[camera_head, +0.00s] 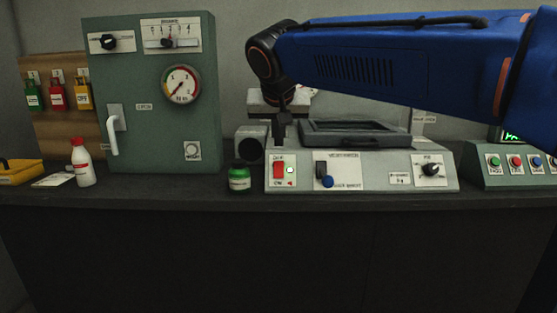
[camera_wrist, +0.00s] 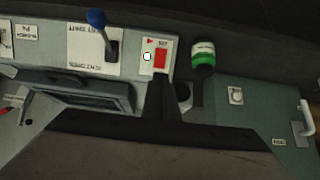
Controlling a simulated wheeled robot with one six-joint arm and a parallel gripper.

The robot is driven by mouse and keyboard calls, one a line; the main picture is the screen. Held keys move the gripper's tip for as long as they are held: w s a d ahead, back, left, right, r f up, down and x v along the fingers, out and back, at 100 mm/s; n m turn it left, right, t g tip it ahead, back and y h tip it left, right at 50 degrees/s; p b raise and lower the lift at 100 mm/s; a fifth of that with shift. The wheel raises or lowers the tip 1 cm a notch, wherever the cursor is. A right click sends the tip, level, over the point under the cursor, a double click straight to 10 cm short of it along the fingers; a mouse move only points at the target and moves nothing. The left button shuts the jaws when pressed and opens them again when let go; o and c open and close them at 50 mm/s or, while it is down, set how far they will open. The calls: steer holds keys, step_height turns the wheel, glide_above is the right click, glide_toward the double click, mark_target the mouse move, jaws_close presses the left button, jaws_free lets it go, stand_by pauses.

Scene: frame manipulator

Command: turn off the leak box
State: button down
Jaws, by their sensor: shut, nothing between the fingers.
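A pale grey console (camera_head: 380,182) stands mid-counter; its small labels are too blurred to confirm it as the leak box. On its left front are a red switch (camera_head: 278,170) and a small whitish lamp (camera_head: 290,170). Both appear in the wrist view: red switch (camera_wrist: 160,59), lamp (camera_wrist: 147,57). My gripper (camera_head: 281,142) is shut and empty, pointing down above and behind the red switch. In the wrist view its dark fingers (camera_wrist: 161,84) end just short of the switch, apparently without touching. I cannot tell which way the switch is set.
The console also has a blue-tipped lever (camera_head: 327,181), a black knob (camera_head: 431,169) and a dark-framed top (camera_head: 357,134). A green cabinet (camera_head: 150,130) stands farther left, a button panel (camera_head: 515,172) right.

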steer(key=shift+w+a+f, duration=0.1)
stand_by(0.3)
glide_above(279, 170)
steer(key=s, duration=0.3)
step_height(279, 170, down, 9)
steer(key=shift+r, duration=0.1)
steer(key=shift+w+f, duration=0.3)
steer(key=shift+w, duration=0.3)
steer(key=shift+w, duration=0.1)
steer(key=shift+w+f+g, duration=0.1)
steer(key=shift+w+g, duration=0.25)
steer(key=shift+g, duration=0.05)
steer(key=shift+s, duration=0.1)
steer(key=shift+s+f, duration=0.3)
steer(key=shift+s, duration=0.4)
